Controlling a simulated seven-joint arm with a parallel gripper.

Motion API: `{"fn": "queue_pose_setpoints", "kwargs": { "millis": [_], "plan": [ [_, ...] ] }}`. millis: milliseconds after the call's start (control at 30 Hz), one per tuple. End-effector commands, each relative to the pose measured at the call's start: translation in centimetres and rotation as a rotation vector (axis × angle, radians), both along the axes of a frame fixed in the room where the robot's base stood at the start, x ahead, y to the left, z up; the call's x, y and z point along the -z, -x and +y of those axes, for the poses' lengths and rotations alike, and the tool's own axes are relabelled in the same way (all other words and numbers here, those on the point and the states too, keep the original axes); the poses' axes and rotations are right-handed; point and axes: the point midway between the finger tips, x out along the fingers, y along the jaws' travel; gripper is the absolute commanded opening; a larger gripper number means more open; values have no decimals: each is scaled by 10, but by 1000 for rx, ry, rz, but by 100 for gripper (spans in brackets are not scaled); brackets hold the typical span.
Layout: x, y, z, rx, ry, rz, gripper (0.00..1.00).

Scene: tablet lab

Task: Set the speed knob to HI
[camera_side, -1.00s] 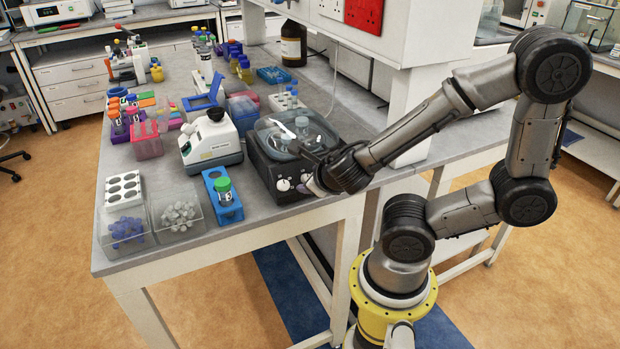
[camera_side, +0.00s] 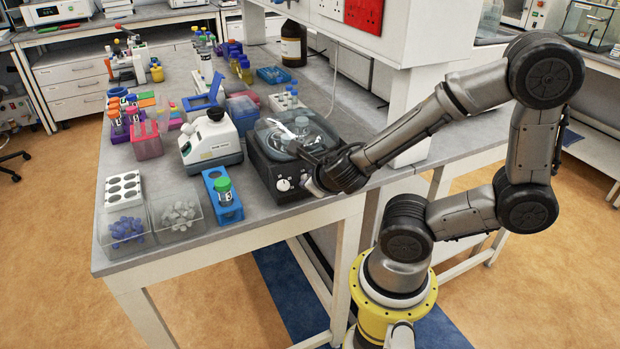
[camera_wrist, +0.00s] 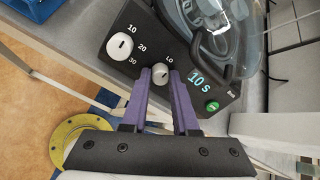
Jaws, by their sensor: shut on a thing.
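The speed knob (camera_wrist: 160,72) is a small white dial on the black front panel of the centrifuge-like device (camera_side: 262,178). The letters LO show beside it in the wrist view; no HI label is readable there. A small dark pointer mark shows on the knob, but its exact direction is hard to tell. My gripper (camera_wrist: 160,79) has its two purple fingers on either side of this knob, shut on it. In the side view my gripper (camera_side: 313,182) is at the device's front right corner and hides the speed knob.
A second white knob (camera_wrist: 120,46), marked 10, 20, 30, sits left of the fingers. A 10s display (camera_wrist: 200,82) and a green button (camera_wrist: 212,106) are to the right. A blue rack with a green-capped tube (camera_side: 223,190) and a white instrument (camera_side: 211,142) stand left of the device.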

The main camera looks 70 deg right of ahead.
Motion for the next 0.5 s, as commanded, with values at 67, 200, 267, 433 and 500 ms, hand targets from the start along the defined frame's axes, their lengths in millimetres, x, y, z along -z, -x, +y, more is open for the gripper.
{"fn": "queue_pose_setpoints", "kwargs": {
  "millis": [67,200,267,433,500],
  "plan": [
    [0,0,0,0,0,0,0],
    [0,0,0,5,-4,-4,0],
    [0,0,0,10,-10,-9,0],
    [0,0,0,48,-45,-44,0],
    [0,0,0,73,-67,-67,0]
  ]
}}
